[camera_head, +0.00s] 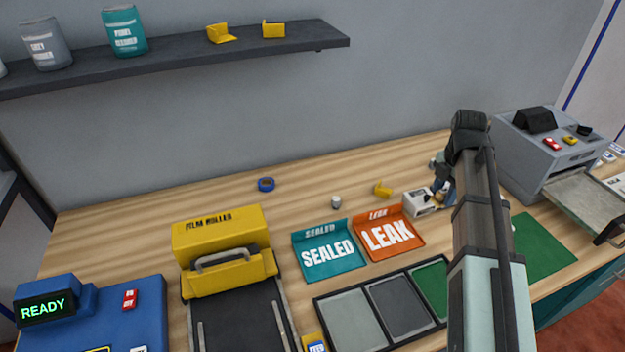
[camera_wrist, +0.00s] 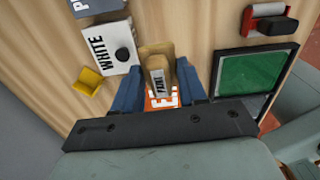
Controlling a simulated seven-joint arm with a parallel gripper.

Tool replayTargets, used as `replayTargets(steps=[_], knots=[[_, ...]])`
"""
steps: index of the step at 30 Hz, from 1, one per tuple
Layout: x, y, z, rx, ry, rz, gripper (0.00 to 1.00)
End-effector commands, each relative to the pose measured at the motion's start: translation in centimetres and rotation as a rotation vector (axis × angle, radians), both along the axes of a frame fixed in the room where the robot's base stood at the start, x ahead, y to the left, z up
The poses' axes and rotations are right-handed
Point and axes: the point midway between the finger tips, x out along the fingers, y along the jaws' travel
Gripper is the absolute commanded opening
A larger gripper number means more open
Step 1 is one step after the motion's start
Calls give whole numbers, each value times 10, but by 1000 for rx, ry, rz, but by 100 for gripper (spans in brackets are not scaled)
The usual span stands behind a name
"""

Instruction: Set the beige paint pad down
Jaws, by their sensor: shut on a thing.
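The beige paint pad (camera_wrist: 156,72), a small tan block with a dark-lettered label, is between the blue fingers of my gripper (camera_wrist: 160,80) in the wrist view. My gripper is shut on it. In the head view my gripper (camera_head: 443,186) hangs over the bench beside the white box (camera_head: 416,203), and my arm hides much of that area. In the wrist view the orange LEAK tray (camera_wrist: 160,103) shows partly below the pad. I cannot tell whether the pad touches the bench.
The WHITE-labelled box (camera_wrist: 104,48) and a yellow piece (camera_wrist: 91,82) are close on the left in the wrist view. The teal SEALED tray (camera_head: 328,258), yellow film roller (camera_head: 220,232) and panelled tray (camera_head: 317,312) occupy the bench. A grey machine (camera_head: 550,160) stands at right.

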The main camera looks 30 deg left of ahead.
Motion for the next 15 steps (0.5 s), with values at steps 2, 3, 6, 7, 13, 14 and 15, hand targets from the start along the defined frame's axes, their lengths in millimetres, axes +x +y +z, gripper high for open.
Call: replayTargets(steps=[2, 3, 6, 7, 13, 14, 15], knots=[[-5, 21, -1, 0, 1, 33, 12], [-8, 33, -1, -1, 2, 50, 12], [-15, 64, -3, -1, 5, 99, 12], [-17, 74, -3, -2, 6, 113, 12], [-27, 140, -5, -4, 12, 209, 12], [-28, 151, -5, -5, 13, 224, 12], [-29, 164, -5, -5, 14, 243, 12]])
